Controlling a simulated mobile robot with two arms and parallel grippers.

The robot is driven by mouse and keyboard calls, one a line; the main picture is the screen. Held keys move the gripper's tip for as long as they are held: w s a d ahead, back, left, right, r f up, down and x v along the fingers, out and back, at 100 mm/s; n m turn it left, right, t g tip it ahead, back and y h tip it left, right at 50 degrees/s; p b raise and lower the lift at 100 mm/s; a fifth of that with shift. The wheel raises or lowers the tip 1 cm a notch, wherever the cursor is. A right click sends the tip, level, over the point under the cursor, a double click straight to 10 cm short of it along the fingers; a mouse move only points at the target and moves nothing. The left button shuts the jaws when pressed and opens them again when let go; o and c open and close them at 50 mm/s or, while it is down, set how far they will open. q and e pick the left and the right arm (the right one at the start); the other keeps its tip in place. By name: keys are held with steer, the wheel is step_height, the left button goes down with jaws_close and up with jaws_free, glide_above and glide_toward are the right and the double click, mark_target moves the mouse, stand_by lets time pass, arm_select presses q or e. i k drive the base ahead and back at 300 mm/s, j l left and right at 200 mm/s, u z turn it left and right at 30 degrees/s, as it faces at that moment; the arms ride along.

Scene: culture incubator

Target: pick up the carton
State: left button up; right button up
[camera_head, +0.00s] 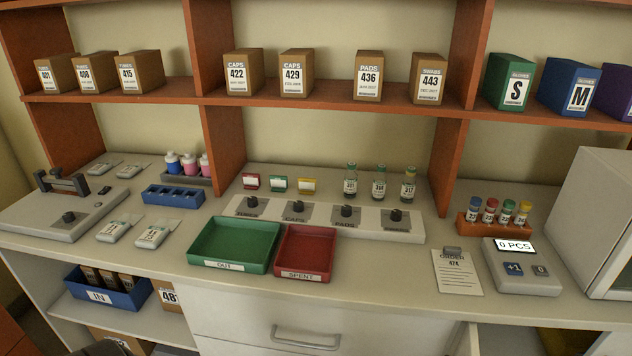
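Several brown cartons are in view, and the pictures do not single one out. On the upper shelf stand cartons 401 (56,74), 408 (97,72), 415 (142,72), 422 (243,73), 429 (296,73), 436 (368,76) and 443 (428,80), all upright. In the lower left compartment, the blue IN bin (100,302) holds several brown cartons (108,281). A carton with a partly cut-off label (172,296) stands beside it, partly hidden. Another carton (122,341) shows lower down at the bottom edge.
The counter holds a green OUT tray (236,245), a red SPENT tray (306,253), a knobbed panel (322,217), vials, an order card (457,271) and a counter reading 0 PCS (520,266). A white appliance (590,220) stands right. A drawer handle (305,338) projects below.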

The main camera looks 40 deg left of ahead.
mark_target(97, 72)
steer(key=u, duration=2.35)
steer(key=i+j+z, duration=0.2)
steer(key=z, duration=0.25)
steer(key=i+j+z, duration=0.15)
steer(key=z, duration=0.3)
steer(key=k+j, duration=0.05)
steer(key=j, duration=0.05)
